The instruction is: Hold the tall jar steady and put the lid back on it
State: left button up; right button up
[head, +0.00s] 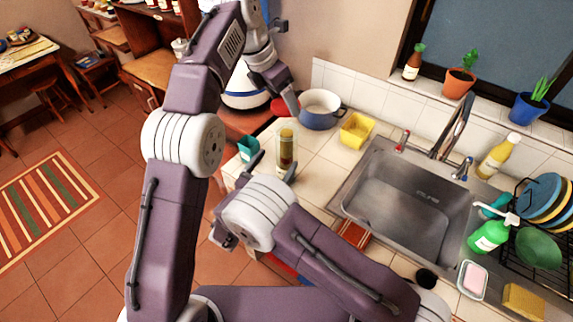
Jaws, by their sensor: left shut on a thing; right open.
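The tall jar (287,148) is glass, with yellowish-brown contents. It stands upright on the tiled counter, left of the sink. My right gripper (270,169) is low by the jar, partly hidden behind my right wrist. It is open, with a dark finger left of the jar; I cannot tell whether it touches the glass.
A blue-white pot (321,112) and a yellow container (357,129) stand right of the jar. A teal container (248,146) is left of the jar. The sink (410,205) is farther right.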

aim_at(280, 108)
pick_arm(q)
jog(key=shift+w, duration=0.1)
jog(key=shift+w+d+f, duration=0.1)
pick_arm(e)
jog(key=x, duration=1.1)
jog(key=shift+s, duration=0.1)
jog(key=shift+c, duration=1)
grip_shut()
pick_arm(q)
jog(key=shift+f, duration=2.45)
